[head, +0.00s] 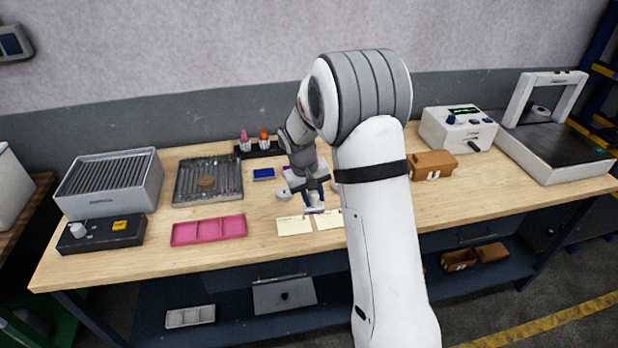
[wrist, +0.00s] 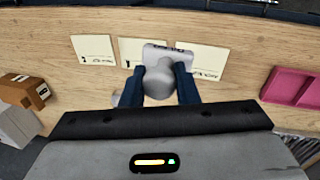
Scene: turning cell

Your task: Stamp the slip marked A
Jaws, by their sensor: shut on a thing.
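My gripper (head: 314,190) is shut on a stamp, low over the bench. In the wrist view my gripper (wrist: 159,72) has its two dark blue fingers on either side of the grey stamp (wrist: 160,82), which has a rounded handle and a wide pale base. Three cream slips show there: a left slip (wrist: 93,49), a middle slip (wrist: 128,48) and a right slip (wrist: 205,62). The base overlaps the middle and right slips in this view; I cannot tell whether it touches paper. The slips' marks are too small to read. The head view shows two slips, a left one (head: 294,226) and another (head: 328,220).
A blue pad (head: 264,174) lies behind the slips. A pink tray (head: 208,230) is left of them, with a slatted metal tray (head: 208,181) behind it. A brown bin (head: 433,164) and a control box (head: 458,130) stand right. My arm hides part of the bench.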

